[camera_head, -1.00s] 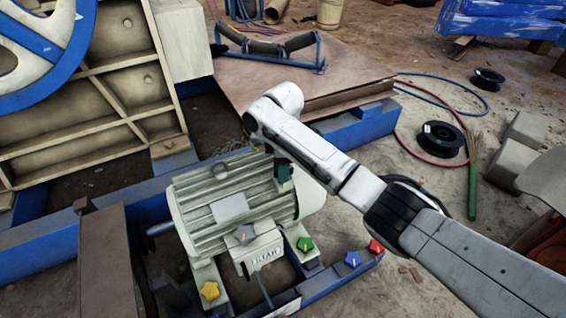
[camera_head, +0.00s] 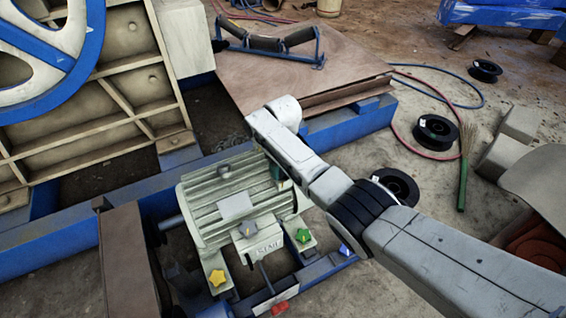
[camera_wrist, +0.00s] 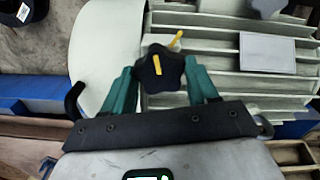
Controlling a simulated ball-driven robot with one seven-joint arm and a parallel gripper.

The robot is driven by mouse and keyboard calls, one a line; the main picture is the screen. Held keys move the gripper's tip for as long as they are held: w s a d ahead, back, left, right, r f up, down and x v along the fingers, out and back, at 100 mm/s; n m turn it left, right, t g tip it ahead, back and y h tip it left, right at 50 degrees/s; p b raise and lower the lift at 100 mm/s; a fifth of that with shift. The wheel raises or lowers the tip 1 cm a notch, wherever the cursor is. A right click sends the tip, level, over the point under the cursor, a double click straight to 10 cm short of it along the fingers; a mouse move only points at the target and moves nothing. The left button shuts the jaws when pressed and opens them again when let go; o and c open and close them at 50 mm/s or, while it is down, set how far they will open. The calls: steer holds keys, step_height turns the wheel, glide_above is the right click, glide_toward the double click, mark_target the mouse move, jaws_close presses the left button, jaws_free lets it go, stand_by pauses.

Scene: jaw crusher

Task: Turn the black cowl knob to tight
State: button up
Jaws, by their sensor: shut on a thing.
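The black cowl knob (camera_wrist: 161,70) is a lobed star knob with a yellow pointer stripe, in the upper middle of the wrist view. A second yellow mark (camera_wrist: 178,38) shows just beyond it. The stripe points roughly up the picture, not quite at that mark. My gripper (camera_wrist: 161,80) has its two teal fingers on either side of the knob and is shut on it. In the head view my gripper (camera_head: 278,174) is at the right end of the grey ribbed motor (camera_head: 212,205), and the knob is hidden there.
Other star knobs are on and around the motor: a grey one (camera_head: 247,229), a yellow one (camera_head: 217,278), a green one (camera_head: 303,236) and a blue one (camera_head: 345,250). Blue frame beams (camera_head: 40,245) surround the motor. Cable spools (camera_head: 437,131) lie on the floor at right.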

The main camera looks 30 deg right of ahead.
steer(key=m+p, duration=0.1)
steer(key=m, duration=0.3)
steer(key=shift+a, duration=0.1)
steer(key=shift+m, duration=2.1)
steer(key=o, duration=1.1)
steer(key=shift+c, duration=0.2)
step_height(320, 180, up, 11)
steer(key=p, duration=0.5)
steer(key=shift+f, duration=0.1)
